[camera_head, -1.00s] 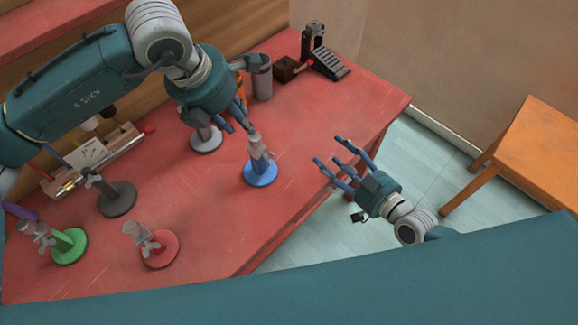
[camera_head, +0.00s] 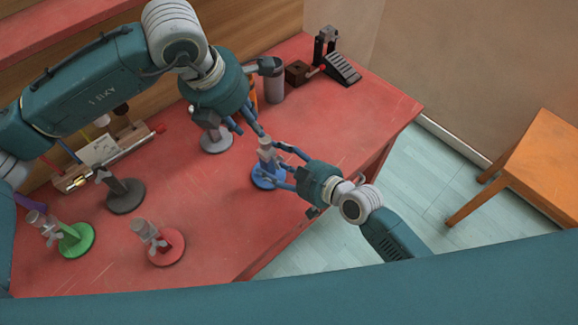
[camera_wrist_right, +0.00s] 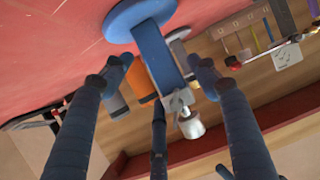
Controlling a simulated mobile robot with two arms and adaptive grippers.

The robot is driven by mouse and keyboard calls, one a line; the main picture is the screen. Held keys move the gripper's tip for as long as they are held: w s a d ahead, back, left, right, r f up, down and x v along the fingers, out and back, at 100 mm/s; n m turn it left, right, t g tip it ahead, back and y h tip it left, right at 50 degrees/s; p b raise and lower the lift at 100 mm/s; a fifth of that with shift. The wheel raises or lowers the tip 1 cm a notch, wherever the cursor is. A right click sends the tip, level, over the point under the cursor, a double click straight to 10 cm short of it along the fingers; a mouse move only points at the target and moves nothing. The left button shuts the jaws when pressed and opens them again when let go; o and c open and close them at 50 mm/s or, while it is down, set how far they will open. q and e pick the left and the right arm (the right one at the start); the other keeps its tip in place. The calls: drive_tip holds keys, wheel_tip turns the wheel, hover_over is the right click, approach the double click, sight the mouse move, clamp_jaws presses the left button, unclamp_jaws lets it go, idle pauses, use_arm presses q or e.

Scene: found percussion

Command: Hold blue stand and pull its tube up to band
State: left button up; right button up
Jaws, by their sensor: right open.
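The blue stand (camera_head: 262,178) stands upright on the red table, with a round blue base and a grey tube and clamp (camera_head: 265,147) at its top. My right gripper (camera_head: 278,165) is open, with its fingers reaching around the stand from the right. In the right wrist view the blue post (camera_wrist_right: 158,58) lies between the open fingers, and the grey clamp and tube end (camera_wrist_right: 188,118) show past it. I cannot tell whether any finger touches it. My left gripper (camera_head: 252,130) is just above and behind the stand's top; its fingers point down, and their opening is unclear. No band is clearly visible.
A grey stand (camera_head: 216,143), dark grey stand (camera_head: 124,197), green stand (camera_head: 78,241) and red stand (camera_head: 166,248) share the red table (camera_head: 215,205). A grey cup (camera_head: 274,84) and a black pedal (camera_head: 342,68) stand at the back. An orange table (camera_head: 540,160) is at the right.

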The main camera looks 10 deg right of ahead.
drive_tip(key=shift+x, duration=1.5)
drive_tip(key=c, duration=1.5)
drive_tip(key=shift+o, duration=0.2)
drive_tip(key=shift+s, duration=0.1)
drive_tip(key=shift+d+f, duration=0.1)
